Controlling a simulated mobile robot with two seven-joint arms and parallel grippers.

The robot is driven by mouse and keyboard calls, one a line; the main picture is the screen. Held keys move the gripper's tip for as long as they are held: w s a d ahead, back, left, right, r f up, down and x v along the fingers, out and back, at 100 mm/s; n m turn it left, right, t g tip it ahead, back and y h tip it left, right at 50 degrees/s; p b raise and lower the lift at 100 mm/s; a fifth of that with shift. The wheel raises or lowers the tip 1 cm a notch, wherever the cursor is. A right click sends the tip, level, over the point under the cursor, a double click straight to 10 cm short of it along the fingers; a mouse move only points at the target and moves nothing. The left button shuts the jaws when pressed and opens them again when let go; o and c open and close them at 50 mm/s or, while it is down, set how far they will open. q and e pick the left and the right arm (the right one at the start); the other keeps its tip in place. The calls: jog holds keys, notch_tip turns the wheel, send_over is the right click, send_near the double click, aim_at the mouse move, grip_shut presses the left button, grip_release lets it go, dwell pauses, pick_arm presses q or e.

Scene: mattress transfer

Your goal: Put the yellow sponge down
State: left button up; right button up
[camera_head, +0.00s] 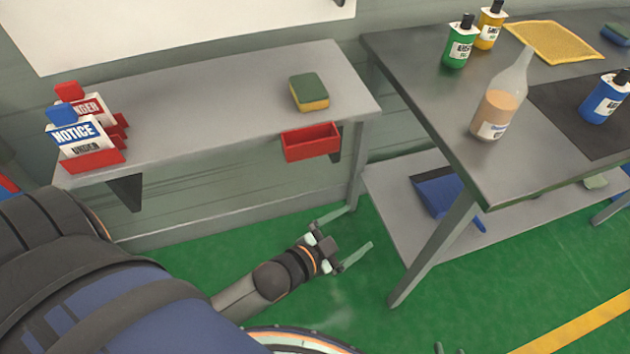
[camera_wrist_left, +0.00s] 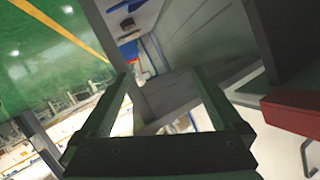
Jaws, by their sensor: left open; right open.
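The yellow sponge (camera_head: 310,92), with a dark green top, lies on the grey wall shelf (camera_head: 225,100) near its right end. No gripper touches it. My left gripper (camera_head: 357,230) is open and empty, below and in front of the shelf over the green floor. Its two spread fingers also show in the left wrist view (camera_wrist_left: 160,80), with nothing between them. Only small tips of what appears to be my right gripper (camera_head: 450,349) show at the bottom edge of the head view, apart and with nothing seen between them.
A red bin (camera_head: 311,143) hangs at the shelf's front edge and shows in the left wrist view (camera_wrist_left: 293,112). Sign holders (camera_head: 92,160) stand at the shelf's left. The workbench (camera_head: 440,120) on the right holds several bottles and a yellow cloth (camera_head: 556,42). The shelf's middle is clear.

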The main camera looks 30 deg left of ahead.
pick_arm(q)
jog(key=s+a+f+n+g+y, duration=0.1)
jog(key=s+f+n+g, duration=0.3)
jog(key=s+f, duration=0.4)
jog(key=shift+s+a+f+n+y, duration=0.3)
jog(key=shift+s+a+n, duration=0.55)
jog(key=shift+s, duration=0.3)
jog(key=shift+d, duration=0.1)
notch_tip(320, 180, up, 6)
jog(key=a+p, duration=0.1)
jog(key=p, duration=0.6)
jog(key=shift+s+r, duration=0.2)
